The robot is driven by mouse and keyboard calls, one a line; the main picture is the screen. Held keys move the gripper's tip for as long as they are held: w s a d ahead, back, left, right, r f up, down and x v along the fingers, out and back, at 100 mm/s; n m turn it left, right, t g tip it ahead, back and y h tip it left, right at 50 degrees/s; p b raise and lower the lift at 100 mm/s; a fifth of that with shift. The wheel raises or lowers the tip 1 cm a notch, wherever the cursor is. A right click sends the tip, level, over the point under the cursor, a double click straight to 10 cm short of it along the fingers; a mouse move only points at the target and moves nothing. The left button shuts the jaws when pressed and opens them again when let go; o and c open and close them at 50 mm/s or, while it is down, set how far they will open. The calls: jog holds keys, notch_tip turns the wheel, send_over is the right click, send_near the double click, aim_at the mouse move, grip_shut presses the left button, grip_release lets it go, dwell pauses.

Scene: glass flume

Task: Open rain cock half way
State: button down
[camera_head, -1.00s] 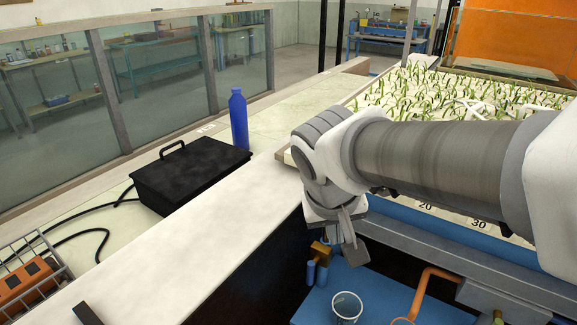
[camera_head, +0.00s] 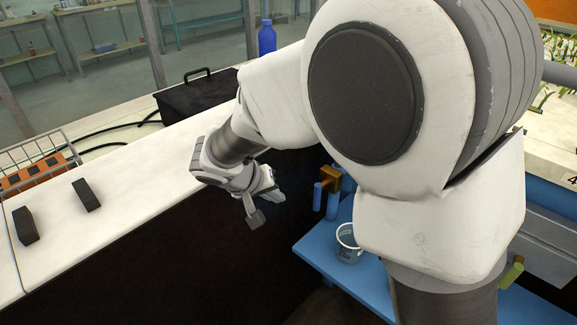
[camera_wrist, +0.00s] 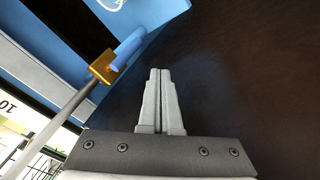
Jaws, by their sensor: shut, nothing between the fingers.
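A brass cock (camera_head: 330,176) with blue parts (camera_head: 318,197) hanging at it is on the front of the flume, right of my gripper. The brass body (camera_wrist: 103,67) and a blue part (camera_wrist: 130,46) also show in the wrist view, upper left of my fingers. No label on it is readable. My gripper (camera_wrist: 160,72) is shut and empty, pointing toward a dark panel. In the head view my gripper (camera_head: 273,194) is left of the brass cock, apart from it. A second fitting with a green handle (camera_head: 512,272) is at the lower right, partly behind my arm.
A pale ledge (camera_head: 120,215) bears two dark blocks. A black box (camera_head: 190,100) and a blue bottle (camera_head: 267,38) stand beyond. My arm hides much of the right side.

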aim_at(317, 210)
jog(key=w+d+f+b, duration=0.2)
jog(key=w+d+f, duration=0.3)
jog(key=d+f, duration=0.1)
jog(key=shift+d, duration=0.2)
jog(key=shift+s+d+n+g+h+p, duration=0.1)
jog(key=shift+n+g+h+p, duration=0.2)
jog(key=shift+g+h+p, duration=0.3)
dwell(0.5)
jog(key=shift+f+h, duration=0.1)
jog(key=shift+h, duration=0.3)
jog(key=shift+s+d+f+b, duration=0.15)
jog(key=shift+s+d+b, duration=0.1)
jog(key=shift+d+b, duration=0.1)
jog(key=shift+s+d+b, duration=0.2)
jog(key=shift+b, duration=0.5)
jog(key=shift+w+r, duration=0.1)
jog(key=shift+r, duration=0.15)
dwell(0.7)
